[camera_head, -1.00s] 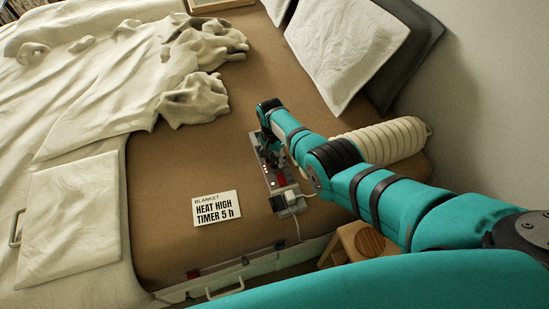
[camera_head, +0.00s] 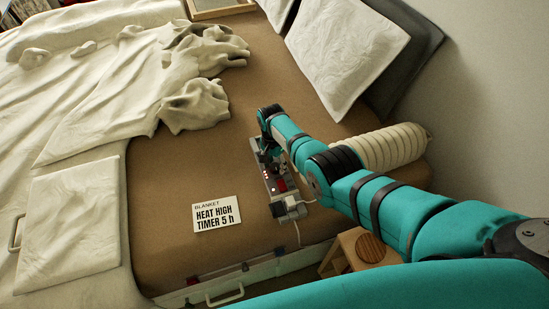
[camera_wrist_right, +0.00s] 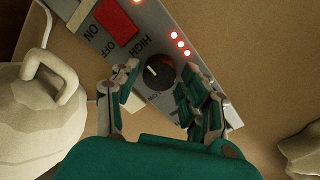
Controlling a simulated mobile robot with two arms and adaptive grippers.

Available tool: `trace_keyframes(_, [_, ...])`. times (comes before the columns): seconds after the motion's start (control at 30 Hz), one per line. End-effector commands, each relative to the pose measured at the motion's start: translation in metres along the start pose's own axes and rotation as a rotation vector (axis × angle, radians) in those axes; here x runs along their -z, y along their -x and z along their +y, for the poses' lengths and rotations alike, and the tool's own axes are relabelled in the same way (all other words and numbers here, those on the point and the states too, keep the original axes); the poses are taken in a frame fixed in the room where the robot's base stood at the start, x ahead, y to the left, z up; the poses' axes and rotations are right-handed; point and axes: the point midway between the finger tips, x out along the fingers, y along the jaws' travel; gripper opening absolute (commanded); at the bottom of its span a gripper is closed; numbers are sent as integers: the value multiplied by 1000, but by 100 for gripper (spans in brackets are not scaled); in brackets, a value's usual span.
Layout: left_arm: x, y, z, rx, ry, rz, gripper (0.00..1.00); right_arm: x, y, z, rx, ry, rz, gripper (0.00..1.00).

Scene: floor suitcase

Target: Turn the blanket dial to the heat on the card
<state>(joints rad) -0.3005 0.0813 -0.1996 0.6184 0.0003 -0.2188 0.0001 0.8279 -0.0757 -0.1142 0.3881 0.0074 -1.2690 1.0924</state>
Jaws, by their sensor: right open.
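The card (camera_head: 217,213) lies flat on the brown bed and reads BLANKET, HEAT HIGH, TIMER 5 h. The grey blanket control panel (camera_head: 274,187) lies to its right, partly hidden by my right arm. In the right wrist view the black round dial (camera_wrist_right: 159,71) has a white pointer mark on its left part, beside the word HIGH; the other labels are partly hidden. My right gripper (camera_wrist_right: 158,88) is open over the panel, its fingers on either side of the dial. I cannot tell whether they touch it. My left gripper is not in view.
The panel has a red ON/OFF switch (camera_wrist_right: 117,22) and lit red lamps (camera_wrist_right: 181,44). A ribbed cream bolster (camera_head: 385,147) lies beyond my arm. Rumpled cream bedding (camera_head: 80,85) covers the left; brown bed around the card is clear.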

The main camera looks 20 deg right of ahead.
Motion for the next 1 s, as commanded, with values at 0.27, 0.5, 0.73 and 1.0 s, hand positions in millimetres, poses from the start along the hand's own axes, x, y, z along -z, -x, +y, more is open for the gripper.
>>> trace_keyframes(0.27, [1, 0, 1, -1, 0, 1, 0, 0, 20, 0, 3, 0, 2, 45])
trace_keyframes(0.5, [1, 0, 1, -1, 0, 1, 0, 0, 65, -1, 5, -1, 2, 45])
trace_keyframes(0.73, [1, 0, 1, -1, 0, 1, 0, 0, 105, -1, 3, -1, 2, 45])
trace_keyframes(1.0, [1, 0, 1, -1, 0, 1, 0, 0, 119, 0, 0, -1, 0, 45])
